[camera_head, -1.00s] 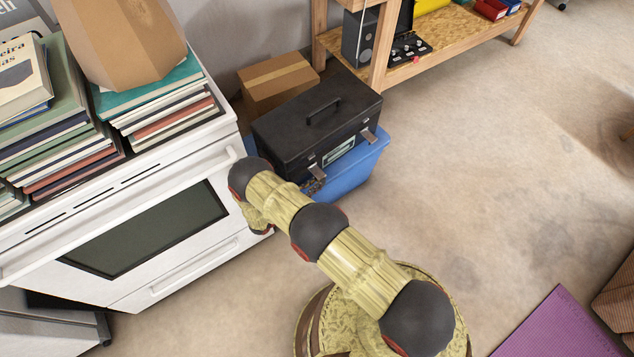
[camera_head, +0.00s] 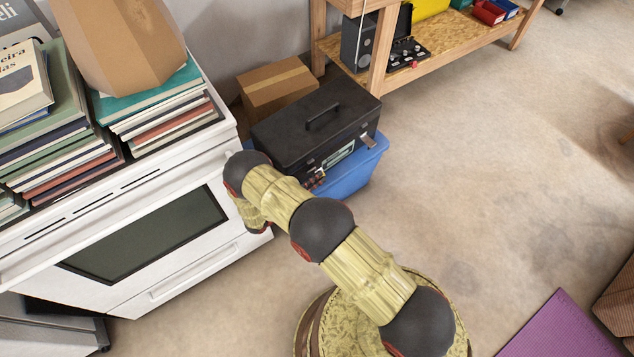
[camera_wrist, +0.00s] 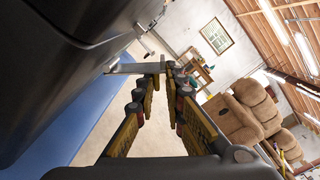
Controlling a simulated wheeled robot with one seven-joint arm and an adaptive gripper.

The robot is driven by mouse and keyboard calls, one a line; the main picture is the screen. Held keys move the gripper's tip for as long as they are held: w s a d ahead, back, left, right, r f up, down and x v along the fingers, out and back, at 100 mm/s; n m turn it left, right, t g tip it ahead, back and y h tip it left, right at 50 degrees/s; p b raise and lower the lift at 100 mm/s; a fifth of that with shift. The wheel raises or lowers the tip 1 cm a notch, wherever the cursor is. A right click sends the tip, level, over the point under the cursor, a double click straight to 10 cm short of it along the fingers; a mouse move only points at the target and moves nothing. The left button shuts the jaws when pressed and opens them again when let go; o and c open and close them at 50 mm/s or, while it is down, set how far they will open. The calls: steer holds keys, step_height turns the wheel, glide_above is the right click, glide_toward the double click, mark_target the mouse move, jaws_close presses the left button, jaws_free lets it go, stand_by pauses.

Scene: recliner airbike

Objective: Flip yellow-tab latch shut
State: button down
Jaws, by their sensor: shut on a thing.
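The black toolbox (camera_head: 300,120) sits on a blue bin (camera_head: 350,178) beside the white oven. Its front faces the lower right. The near-left latch shows in the wrist view as a flat metal plate (camera_wrist: 126,68) sticking out from the toolbox front to my fingertips. My gripper (camera_wrist: 160,70) is shut on this plate's outer end. In the head view my gripper (camera_head: 316,181) is small and partly hidden by my arm at the toolbox's front. The far-right latch (camera_head: 369,142) sticks out from the front. I cannot make out a yellow tab on either latch.
The white oven (camera_head: 150,220) stands close left of my arm, with stacked books on top. A cardboard box (camera_head: 277,87) is behind the toolbox. A wooden shelf (camera_head: 440,45) stands beyond. The floor to the right is open, with a purple mat (camera_head: 560,330) at the front.

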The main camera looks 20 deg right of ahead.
steer(key=shift+w+a+r+n, duration=0.15)
steer(key=shift+w+r+n, duration=0.2)
steer(key=shift+n, duration=0.8)
steer(key=shift+w+a+r+n, duration=0.2)
steer(key=shift+w+r+n, duration=0.1)
steer(key=shift+n, duration=0.8)
steer(key=shift+w+a+r+n, duration=0.15)
steer(key=shift+w+r+n, duration=0.2)
steer(key=shift+n, duration=0.8)
